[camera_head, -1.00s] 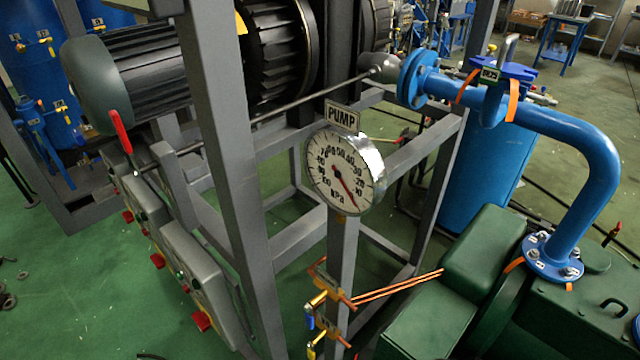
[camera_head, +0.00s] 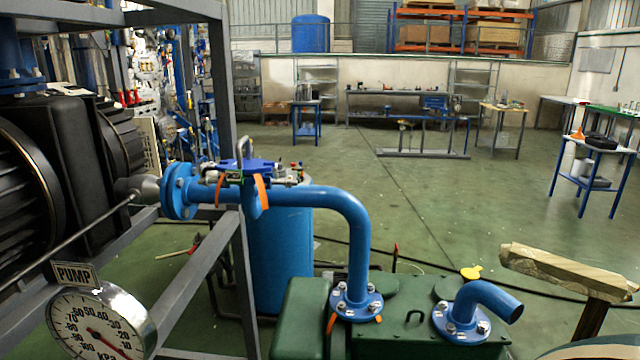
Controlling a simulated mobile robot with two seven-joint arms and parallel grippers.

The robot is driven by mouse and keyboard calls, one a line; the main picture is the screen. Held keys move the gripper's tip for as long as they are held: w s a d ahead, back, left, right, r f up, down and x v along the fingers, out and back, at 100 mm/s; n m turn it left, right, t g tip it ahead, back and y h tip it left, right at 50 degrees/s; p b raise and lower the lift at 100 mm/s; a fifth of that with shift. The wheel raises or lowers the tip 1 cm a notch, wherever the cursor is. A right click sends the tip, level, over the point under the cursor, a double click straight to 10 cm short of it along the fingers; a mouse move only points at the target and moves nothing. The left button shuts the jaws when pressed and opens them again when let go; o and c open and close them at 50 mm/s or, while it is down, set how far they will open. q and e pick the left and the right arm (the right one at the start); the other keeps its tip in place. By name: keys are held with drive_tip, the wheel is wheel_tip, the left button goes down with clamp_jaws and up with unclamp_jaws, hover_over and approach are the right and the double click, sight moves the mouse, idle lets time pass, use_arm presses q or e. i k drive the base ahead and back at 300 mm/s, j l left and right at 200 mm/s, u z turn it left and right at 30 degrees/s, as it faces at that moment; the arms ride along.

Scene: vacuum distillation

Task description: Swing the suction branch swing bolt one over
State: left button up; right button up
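The blue suction branch pipe (camera_head: 320,198) runs right from a round bolted flange (camera_head: 179,191) at the left, bends down, and ends in a bolted flange (camera_head: 356,303) on the green machine. A blue clamp-like fitting (camera_head: 246,166) with an upright grey handle sits on the pipe between orange straps. The swing bolt cannot be told apart with certainty at this size. Neither of my grippers shows in the head view.
A grey frame (camera_head: 208,262) with a pressure gauge (camera_head: 97,322) marked PUMP stands at the left. A blue drum (camera_head: 279,255) is behind the pipe. A short blue pipe stub (camera_head: 488,299) rises from the green machine (camera_head: 300,322). Open green floor lies beyond.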

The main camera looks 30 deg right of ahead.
sight(277, 182)
drive_tip(key=z, duration=0.95)
